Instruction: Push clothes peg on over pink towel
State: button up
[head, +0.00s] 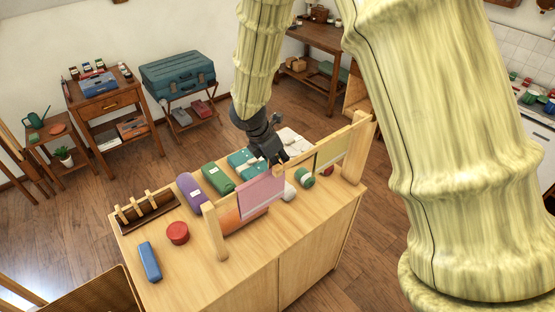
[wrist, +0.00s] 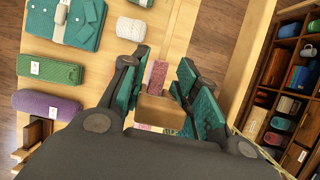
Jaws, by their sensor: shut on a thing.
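The pink towel (head: 261,196) hangs between the wooden posts on the cabinet top. In the wrist view its narrow pink strip (wrist: 157,75) shows beyond the peg. My gripper (head: 279,159) is at the towel's upper right edge. In the wrist view my gripper's teal-padded fingers are shut on the brown wooden clothes peg (wrist: 160,112). The peg is in line with the towel's top edge and covers part of it. I cannot tell whether its jaws are around the towel or just above it.
An olive towel (head: 331,149) hangs to the right, near the right post (head: 357,147). The left post (head: 215,232) stands in front. A peg rack (head: 148,213), a red tin (head: 177,233), a blue case (head: 149,261) and rolled cloths, one purple (head: 191,192), occupy the cabinet top (head: 190,275).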

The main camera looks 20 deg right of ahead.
jog(key=shift+f+b, duration=0.75)
jog(key=shift+f, duration=0.95)
jog(key=o, duration=0.9)
jog(key=shift+c, duration=0.2)
notch_tip(320, 180, up, 6)
jog(key=p, duration=0.2)
jog(key=shift+f+p, duration=0.1)
jog(key=shift+p, duration=0.3)
jog(key=shift+f+b, duration=0.15)
jog(key=shift+b, duration=0.75)
